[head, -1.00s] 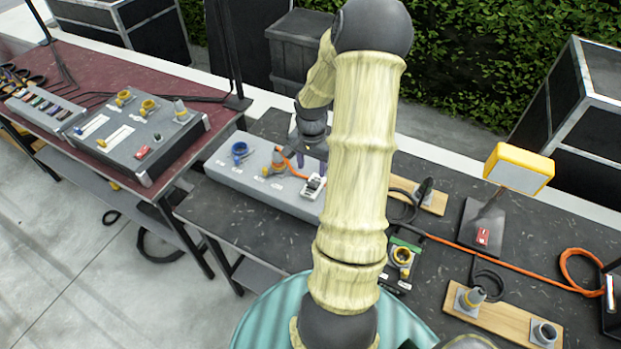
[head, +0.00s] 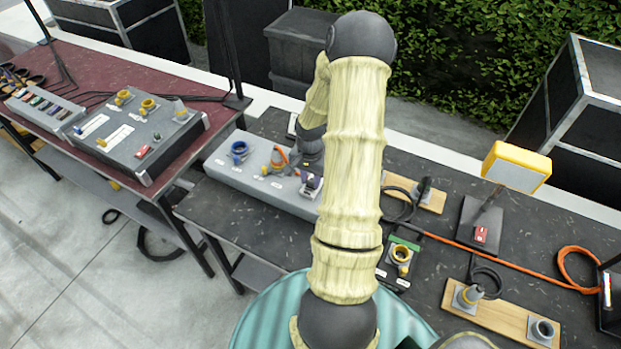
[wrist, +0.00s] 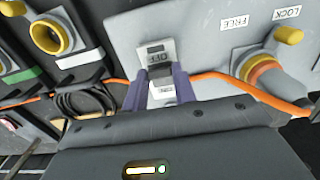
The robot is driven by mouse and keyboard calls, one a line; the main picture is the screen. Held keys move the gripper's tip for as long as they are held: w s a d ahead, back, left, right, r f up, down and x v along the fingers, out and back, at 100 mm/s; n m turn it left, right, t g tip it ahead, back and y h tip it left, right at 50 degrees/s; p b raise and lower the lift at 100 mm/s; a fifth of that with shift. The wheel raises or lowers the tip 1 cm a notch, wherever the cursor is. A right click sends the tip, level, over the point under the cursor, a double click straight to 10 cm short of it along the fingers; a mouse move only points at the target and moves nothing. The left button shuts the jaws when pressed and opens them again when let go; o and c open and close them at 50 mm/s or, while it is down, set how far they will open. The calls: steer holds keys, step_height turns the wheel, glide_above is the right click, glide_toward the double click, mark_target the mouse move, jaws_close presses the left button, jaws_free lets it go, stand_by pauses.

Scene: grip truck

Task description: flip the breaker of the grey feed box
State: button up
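The grey feed box (head: 225,172) lies on the dark table, left of my arm in the head view. It fills much of the wrist view (wrist: 205,55). Its breaker (wrist: 155,52) is a pale plate with a dark part marked OFF, at the box's end. My gripper (wrist: 159,80) has its two purple fingers apart, one on each side of the breaker's lower part. I cannot tell whether they touch it. In the head view my gripper (head: 309,178) is over the breaker, partly hidden by my arm.
A plug with an orange cable (wrist: 268,75) sits in the box beside the breaker, and the cable passes behind my fingers. A dark box with a yellow socket (wrist: 50,36) stands at left in the wrist view. A yellow lamp (head: 516,167) stands on the table's right side.

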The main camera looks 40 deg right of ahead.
steer(key=shift+d+r+p, duration=0.15)
steer(key=shift+r+p, duration=0.05)
steer(key=shift+p, duration=0.5)
steer(key=p, duration=0.1)
steer(key=y+p, duration=0.1)
steer(key=shift+w+d+r+g+p, duration=0.15)
steer(key=shift+d+g+p, duration=0.15)
steer(key=shift+w+d+g+y+p, duration=0.1)
steer(key=shift+d+g+y+p, duration=0.15)
steer(key=shift+y+p, duration=0.3)
steer(key=shift+w+d+g+y+p, duration=0.1)
steer(key=shift+d+g+y+p, duration=0.1)
steer(key=shift+y+p, duration=0.35)
steer(key=shift+w+d+f+g+y+b, duration=0.25)
steer(key=shift+d+f+y+b, duration=0.1)
steer(key=shift+y, duration=0.45)
steer(key=shift+w+d+f+g+y+b, duration=0.1)
steer(key=shift+d+f+g+y+b, duration=0.3)
steer(key=shift+y+b, duration=0.6)
steer(key=y+b, duration=0.1)
steer(key=d+y+b, duration=0.1)
steer(key=b, duration=0.1)
steer(key=shift+w+f+g, duration=0.2)
steer(key=shift+f+g, duration=0.05)
steer(key=shift+g, duration=0.15)
steer(key=shift+d+g+y+b, duration=0.15)
steer(key=shift+g+y+b, duration=0.15)
steer(key=shift+y+b, duration=0.55)
steer(key=shift+r, duration=0.1)
